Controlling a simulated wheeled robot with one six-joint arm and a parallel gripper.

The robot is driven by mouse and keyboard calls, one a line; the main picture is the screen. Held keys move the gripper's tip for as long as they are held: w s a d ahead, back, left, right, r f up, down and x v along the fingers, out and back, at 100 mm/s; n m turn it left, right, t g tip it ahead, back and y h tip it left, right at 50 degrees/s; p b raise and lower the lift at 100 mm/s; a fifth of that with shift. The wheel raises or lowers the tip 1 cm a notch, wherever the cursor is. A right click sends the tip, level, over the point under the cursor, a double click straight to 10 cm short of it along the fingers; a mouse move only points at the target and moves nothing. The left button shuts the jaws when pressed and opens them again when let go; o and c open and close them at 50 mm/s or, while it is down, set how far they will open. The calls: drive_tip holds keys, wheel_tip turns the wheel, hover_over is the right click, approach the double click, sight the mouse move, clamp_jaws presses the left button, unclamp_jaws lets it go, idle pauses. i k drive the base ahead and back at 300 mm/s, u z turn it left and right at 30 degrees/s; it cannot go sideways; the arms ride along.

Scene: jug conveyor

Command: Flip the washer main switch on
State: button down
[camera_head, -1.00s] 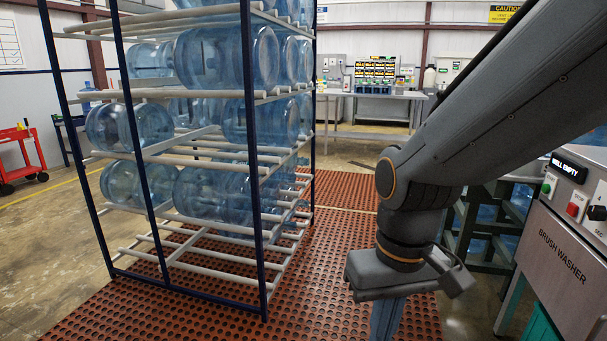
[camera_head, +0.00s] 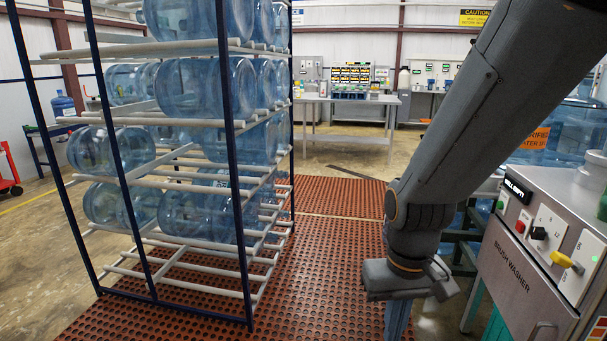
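The brush washer's grey front panel (camera_head: 507,262) stands at the right, lettered "BRUSH WASHER". On its upper face are a lit display (camera_head: 517,190), a green button (camera_head: 500,205), a red button (camera_head: 520,226), a black knob (camera_head: 540,233) and a yellow-handled switch (camera_head: 566,262) on a pale plate. My gripper (camera_head: 397,322) hangs downward left of the washer, apart from the panel. A narrow bluish part shows below its wrist; its fingertips are cut off by the lower edge.
A rack (camera_head: 240,215) of blue water jugs stands at the left on a red perforated mat (camera_head: 330,235). The mat between rack and washer is clear. A bench (camera_head: 345,100) stands at the back. A metal handle (camera_head: 543,328) sticks out low on the washer.

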sight(558, 258)
drive_tip(key=k, duration=0.45)
drive_tip(key=u, duration=0.6)
drive_tip(key=i, duration=0.75)
drive_tip(key=z, duration=1.25)
